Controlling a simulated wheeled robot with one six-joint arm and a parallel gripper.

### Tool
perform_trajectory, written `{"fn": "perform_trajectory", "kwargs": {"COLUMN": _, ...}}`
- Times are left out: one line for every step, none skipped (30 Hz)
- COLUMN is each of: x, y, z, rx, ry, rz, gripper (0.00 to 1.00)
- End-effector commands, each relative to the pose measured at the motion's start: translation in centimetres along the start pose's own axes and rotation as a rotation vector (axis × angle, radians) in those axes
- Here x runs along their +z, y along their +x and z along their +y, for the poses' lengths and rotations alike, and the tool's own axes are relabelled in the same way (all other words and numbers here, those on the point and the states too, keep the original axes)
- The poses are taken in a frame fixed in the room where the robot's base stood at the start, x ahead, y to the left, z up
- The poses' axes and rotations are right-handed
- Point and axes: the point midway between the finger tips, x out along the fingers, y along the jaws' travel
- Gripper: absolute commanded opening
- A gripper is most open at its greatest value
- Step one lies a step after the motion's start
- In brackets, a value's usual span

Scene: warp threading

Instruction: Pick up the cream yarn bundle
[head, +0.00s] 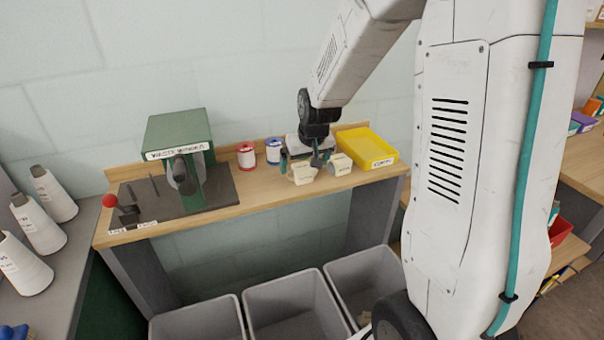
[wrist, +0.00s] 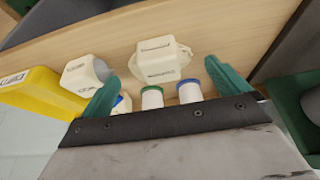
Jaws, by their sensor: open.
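A cream, labelled block-like piece (wrist: 160,61), which looks like the cream yarn bundle, lies on the wooden bench. It also shows in the head view (head: 303,174). My gripper (wrist: 162,71) is open, with its teal fingers apart on either side of this piece and nothing held. In the head view my gripper (head: 307,160) is low over the bench, just behind the piece; contact cannot be told. A second cream labelled piece with a grey end (wrist: 87,75) lies beside it, outside the fingers, near the yellow bin. It also shows in the head view (head: 340,165).
A yellow bin (head: 367,149) stands right of the cream pieces. Red (head: 245,156) and blue (head: 273,151) spools stand to the left, near a green machine (head: 179,145). Small green-topped (wrist: 152,97) and blue-topped (wrist: 190,92) spools show near my gripper. Grey bins (head: 294,305) stand below.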

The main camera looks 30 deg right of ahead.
Motion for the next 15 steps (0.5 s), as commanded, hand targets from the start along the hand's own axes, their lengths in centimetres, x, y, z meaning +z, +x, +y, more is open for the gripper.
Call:
{"fn": "perform_trajectory", "kwargs": {"x": 0.0, "y": 0.9, "z": 0.1, "rx": 0.0, "ry": 0.0, "rz": -0.005, "gripper": 1.0}}
{"fn": "perform_trajectory", "kwargs": {"x": -0.1, "y": 1.4, "z": 0.1, "rx": 0.0, "ry": 0.0, "rz": -0.005, "gripper": 1.0}}
{"fn": "perform_trajectory", "kwargs": {"x": -0.1, "y": 1.9, "z": 0.1, "rx": 0.0, "ry": 0.0, "rz": -0.004, "gripper": 1.0}}
{"fn": "perform_trajectory", "kwargs": {"x": -0.1, "y": 2.4, "z": 0.1, "rx": 0.0, "ry": 0.0, "rz": -0.004, "gripper": 1.0}}
{"fn": "perform_trajectory", "kwargs": {"x": -0.1, "y": 2.7, "z": 0.1, "rx": 0.0, "ry": 0.0, "rz": -0.005, "gripper": 1.0}}
{"fn": "perform_trajectory", "kwargs": {"x": -0.1, "y": 3.1, "z": 0.1, "rx": 0.0, "ry": 0.0, "rz": -0.003, "gripper": 1.0}}
{"fn": "perform_trajectory", "kwargs": {"x": -0.2, "y": 3.3, "z": 0.1, "rx": 0.0, "ry": 0.0, "rz": -0.002, "gripper": 1.0}}
{"fn": "perform_trajectory", "kwargs": {"x": -0.2, "y": 3.5, "z": 0.1, "rx": 0.0, "ry": 0.0, "rz": -0.002, "gripper": 1.0}}
{"fn": "perform_trajectory", "kwargs": {"x": -0.1, "y": 3.7, "z": 0.1, "rx": 0.0, "ry": 0.0, "rz": -0.002, "gripper": 1.0}}
{"fn": "perform_trajectory", "kwargs": {"x": -0.1, "y": 3.8, "z": 0.1, "rx": 0.0, "ry": 0.0, "rz": -0.002, "gripper": 1.0}}
{"fn": "perform_trajectory", "kwargs": {"x": -0.2, "y": 3.8, "z": 0.1, "rx": 0.0, "ry": 0.0, "rz": -0.002, "gripper": 1.0}}
{"fn": "perform_trajectory", "kwargs": {"x": -0.2, "y": 3.8, "z": 0.1, "rx": 0.0, "ry": 0.0, "rz": -0.001, "gripper": 1.0}}
{"fn": "perform_trajectory", "kwargs": {"x": -0.2, "y": 3.8, "z": 0.1, "rx": 0.0, "ry": 0.0, "rz": -0.001, "gripper": 1.0}}
{"fn": "perform_trajectory", "kwargs": {"x": -0.2, "y": 3.8, "z": 0.1, "rx": 0.0, "ry": 0.0, "rz": -0.001, "gripper": 1.0}}
{"fn": "perform_trajectory", "kwargs": {"x": -0.2, "y": 3.7, "z": 0.1, "rx": 0.0, "ry": 0.0, "rz": -0.001, "gripper": 1.0}}
